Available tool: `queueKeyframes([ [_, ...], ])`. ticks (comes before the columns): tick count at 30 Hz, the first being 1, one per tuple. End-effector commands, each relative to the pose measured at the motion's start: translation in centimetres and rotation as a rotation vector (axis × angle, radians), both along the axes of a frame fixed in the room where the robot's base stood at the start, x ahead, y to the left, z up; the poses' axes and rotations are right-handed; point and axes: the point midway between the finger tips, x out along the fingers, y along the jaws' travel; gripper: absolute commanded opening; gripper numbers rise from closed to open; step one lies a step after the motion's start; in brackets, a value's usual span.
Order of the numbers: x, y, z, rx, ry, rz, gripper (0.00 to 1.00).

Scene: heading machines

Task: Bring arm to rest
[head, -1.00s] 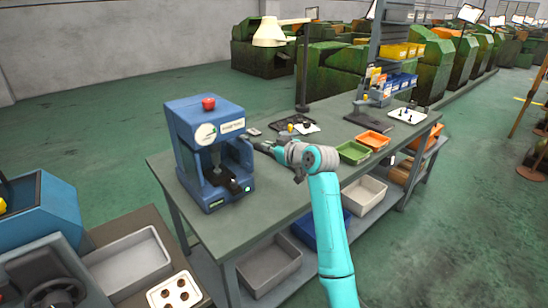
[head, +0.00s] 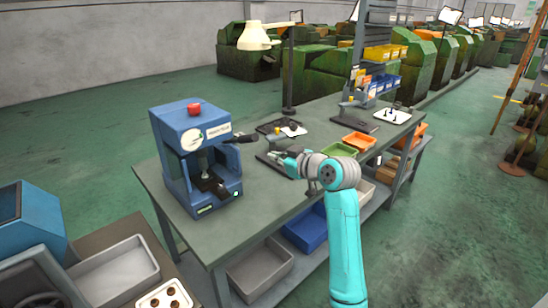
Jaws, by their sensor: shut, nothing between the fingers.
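My gripper (head: 274,156) is small and dark in the head view, at the end of my turquoise arm. It is over the grey-green workbench (head: 222,228), to the right of the blue press (head: 195,150). It is shut and holds nothing that I can see. My forearm rises from the lower right and bends at a grey joint above the bench's front edge. The press has a red button on top and a dark lever at its right side.
A green tray (head: 343,150) and an orange tray (head: 359,140) stand right of my arm. A lamp (head: 257,38) rises behind the bench. Bins sit on the lower shelf, including a blue one (head: 304,232). Open floor lies to the right.

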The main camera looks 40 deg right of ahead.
Motion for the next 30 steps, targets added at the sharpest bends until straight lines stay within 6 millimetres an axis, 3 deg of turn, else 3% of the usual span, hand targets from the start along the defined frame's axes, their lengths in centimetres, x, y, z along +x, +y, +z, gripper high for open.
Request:
queueKeyframes([
  [9,0.0,0.1,-0.1,0.001,0.000,0.000,0.00],
  [13,-0.2,0.9,-1.7,0.017,0.002,-0.007,0.00],
  [20,-2.2,4.8,-9.0,0.092,0.005,-0.053,0.00],
  [30,-8.4,11.5,-19.0,0.177,0.010,-0.125,0.00],
])
